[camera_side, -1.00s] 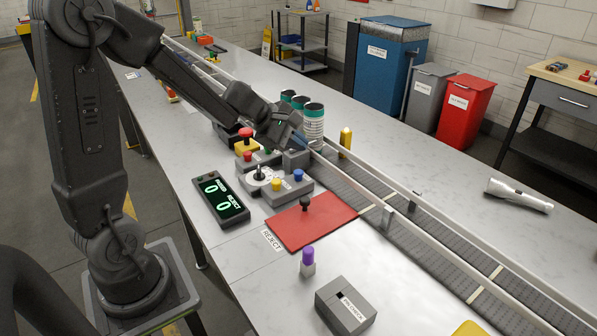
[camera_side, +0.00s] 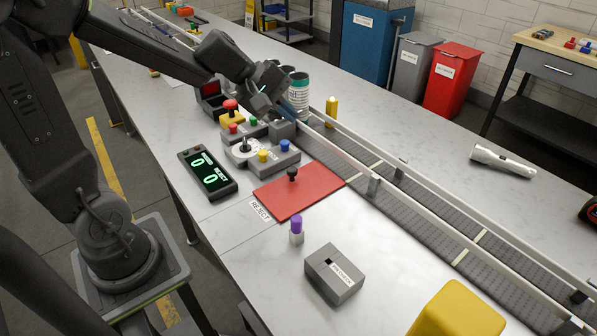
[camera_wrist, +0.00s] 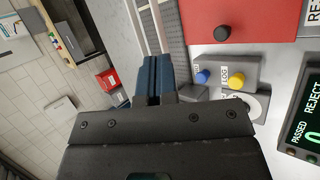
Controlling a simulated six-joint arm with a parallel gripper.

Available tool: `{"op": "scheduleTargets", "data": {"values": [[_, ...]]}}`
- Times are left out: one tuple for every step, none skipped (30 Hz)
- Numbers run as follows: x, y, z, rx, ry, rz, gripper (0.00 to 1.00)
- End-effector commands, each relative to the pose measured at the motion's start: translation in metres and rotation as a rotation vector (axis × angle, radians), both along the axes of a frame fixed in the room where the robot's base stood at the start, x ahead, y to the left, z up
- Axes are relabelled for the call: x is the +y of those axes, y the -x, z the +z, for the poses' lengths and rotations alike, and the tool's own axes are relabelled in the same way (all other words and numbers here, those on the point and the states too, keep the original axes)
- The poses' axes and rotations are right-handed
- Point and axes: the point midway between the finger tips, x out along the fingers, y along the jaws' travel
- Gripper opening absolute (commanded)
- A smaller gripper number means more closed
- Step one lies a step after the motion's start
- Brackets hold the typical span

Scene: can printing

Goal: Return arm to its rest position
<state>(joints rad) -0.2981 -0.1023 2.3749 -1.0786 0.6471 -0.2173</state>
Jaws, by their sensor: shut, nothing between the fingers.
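My gripper (camera_side: 288,106) is above the far end of the button panels, beside the green-topped white cans (camera_side: 299,96). Its blue fingers (camera_wrist: 154,75) are together and empty in the wrist view. My arm reaches in from the left, bent, with the wrist tilted down. Whether the fingertips touch anything below is not clear. The control panel (camera_side: 262,158) has a joystick, a yellow button (camera_side: 263,155) and a blue button (camera_side: 285,145); these buttons also show in the wrist view (camera_wrist: 237,80).
A conveyor (camera_side: 400,202) with metal rails runs beside the panels. A red reject mat (camera_side: 300,192), a counter display (camera_side: 208,174), a purple-topped stamp (camera_side: 296,230) and a grey box (camera_side: 334,273) lie nearer. A yellow object (camera_side: 460,312) and a flashlight (camera_side: 502,160) are at the right.

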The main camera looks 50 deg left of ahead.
Motion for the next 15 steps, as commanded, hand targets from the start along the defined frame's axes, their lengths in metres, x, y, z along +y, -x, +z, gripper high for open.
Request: {"op": "scheduleTargets", "data": {"values": [[-0.021,0.019,0.013,-0.04,-0.095,-0.137,0.0],[-0.03,0.03,0.018,-0.056,-0.155,-0.219,0.0],[-0.041,0.046,0.022,-0.077,-0.237,-0.325,0.0],[-0.048,0.059,0.025,-0.091,-0.301,-0.402,0.0],[-0.054,0.071,0.027,-0.104,-0.365,-0.476,0.0],[-0.059,0.087,0.029,-0.12,-0.453,-0.57,0.0],[-0.062,0.099,0.03,-0.13,-0.518,-0.636,0.0],[-0.063,0.11,0.03,-0.139,-0.582,-0.696,0.0],[-0.063,0.123,0.031,-0.15,-0.664,-0.769,0.0],[-0.062,0.132,0.031,-0.155,-0.721,-0.818,0.0],[-0.061,0.14,0.03,-0.159,-0.776,-0.861,0.0],[-0.058,0.149,0.03,-0.162,-0.841,-0.91,0.0],[-0.056,0.154,0.03,-0.163,-0.885,-0.941,0.0],[-0.054,0.159,0.03,-0.164,-0.924,-0.968,0.0],[-0.052,0.164,0.03,-0.165,-0.967,-0.995,0.0]]}}
